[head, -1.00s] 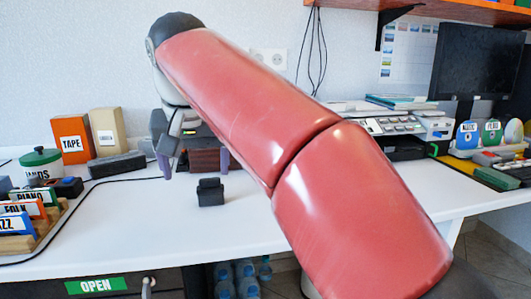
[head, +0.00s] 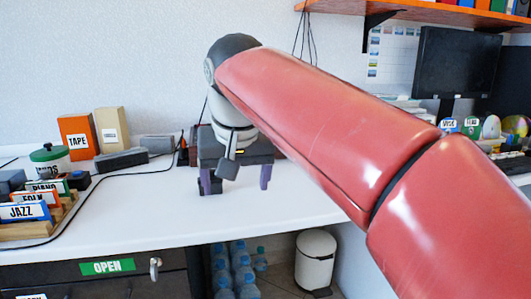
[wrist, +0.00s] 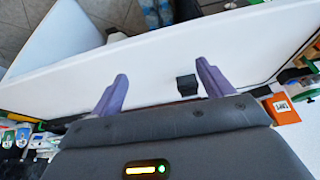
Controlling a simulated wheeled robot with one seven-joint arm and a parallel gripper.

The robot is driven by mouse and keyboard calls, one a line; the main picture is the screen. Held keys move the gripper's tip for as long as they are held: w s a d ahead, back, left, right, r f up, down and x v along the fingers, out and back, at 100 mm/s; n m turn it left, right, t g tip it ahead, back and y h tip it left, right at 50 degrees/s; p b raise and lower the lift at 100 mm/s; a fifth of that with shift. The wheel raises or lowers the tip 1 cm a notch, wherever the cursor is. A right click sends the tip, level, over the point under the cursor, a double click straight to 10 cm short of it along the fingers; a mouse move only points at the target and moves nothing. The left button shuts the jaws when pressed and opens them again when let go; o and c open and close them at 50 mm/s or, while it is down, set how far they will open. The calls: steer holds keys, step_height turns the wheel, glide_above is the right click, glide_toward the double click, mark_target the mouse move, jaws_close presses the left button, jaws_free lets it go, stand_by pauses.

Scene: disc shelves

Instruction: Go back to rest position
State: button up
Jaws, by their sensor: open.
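My gripper (head: 236,180) hangs over the white table in the head view, its two purple fingers spread wide with nothing held. It also shows open in the wrist view (wrist: 160,84). A small black block (wrist: 187,85) lies on the table and appears between the fingers in the wrist view, nearer the right one. In the head view my gripper mostly hides the block. My red arm reaches across the right half of the head view.
The white table (head: 130,214) has clear room at front. At left are labelled dividers (head: 28,211), a jar with green lid (head: 50,160) and an orange TAPE box (head: 77,138). At right stand a monitor (head: 455,62) and discs. A white bin (head: 315,258) is on the floor.

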steer(key=s+d+f+m+p, duration=0.1)
steer(key=s+d+f, duration=0.2)
steer(key=d, duration=0.3)
steer(key=s+d+f, duration=0.2)
steer(key=d+f, duration=0.1)
steer(key=d, duration=0.3)
steer(key=s+d+f+m+t+h+p, duration=0.1)
steer(key=s+d+f, duration=0.7)
steer(key=s+f, duration=0.3)
step_height(320, 180, down, 2)
steer(key=shift+d+f, duration=0.1)
steer(key=shift+d, duration=0.1)
